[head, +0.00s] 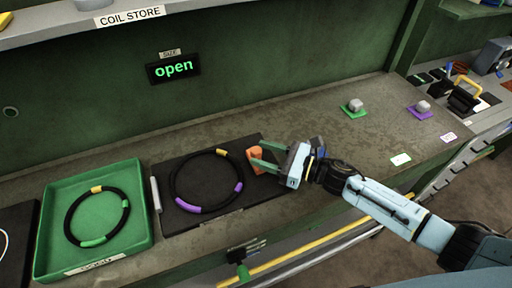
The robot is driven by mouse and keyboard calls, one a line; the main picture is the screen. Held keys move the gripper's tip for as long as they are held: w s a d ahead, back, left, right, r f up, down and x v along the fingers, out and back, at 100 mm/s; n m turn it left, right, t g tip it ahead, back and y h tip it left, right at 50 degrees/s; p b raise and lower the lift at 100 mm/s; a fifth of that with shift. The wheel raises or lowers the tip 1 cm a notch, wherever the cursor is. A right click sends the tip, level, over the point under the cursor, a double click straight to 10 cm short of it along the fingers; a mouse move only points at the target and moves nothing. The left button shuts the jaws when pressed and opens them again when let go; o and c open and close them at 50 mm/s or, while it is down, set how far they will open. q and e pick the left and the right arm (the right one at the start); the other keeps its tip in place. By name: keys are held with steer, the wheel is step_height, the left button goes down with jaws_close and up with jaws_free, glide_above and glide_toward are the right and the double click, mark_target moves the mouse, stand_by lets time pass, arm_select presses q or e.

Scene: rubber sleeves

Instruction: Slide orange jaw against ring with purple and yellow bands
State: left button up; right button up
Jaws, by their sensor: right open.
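The black ring with two purple bands and one yellow band (174,190) lies flat on a black plate (165,222) in the middle of the bench. The orange jaw (256,154) stands at the right of the ring, beside its rim; a small gap seems to lie between them. My right gripper (262,155) is open, with its green fingers at the orange jaw, one above it and one beside it. I cannot tell whether the fingers touch the jaw. My left gripper is not in view.
A green tray (40,250) at the left holds another ring with yellow and green bands (128,211). A pale bar (156,195) lies between tray and plate. Grey knobs on a green pad (354,106) and purple pad (422,107) stand right.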

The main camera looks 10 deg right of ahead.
steer(key=shift+x, duration=1.05)
steer(key=shift+w+a, duration=0.15)
steer(key=shift+a, duration=0.05)
steer(key=shift+c, duration=0.5)
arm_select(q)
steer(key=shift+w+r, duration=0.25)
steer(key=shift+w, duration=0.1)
arm_select(e)
steer(key=shift+a, duration=0.1)
jaws_close()
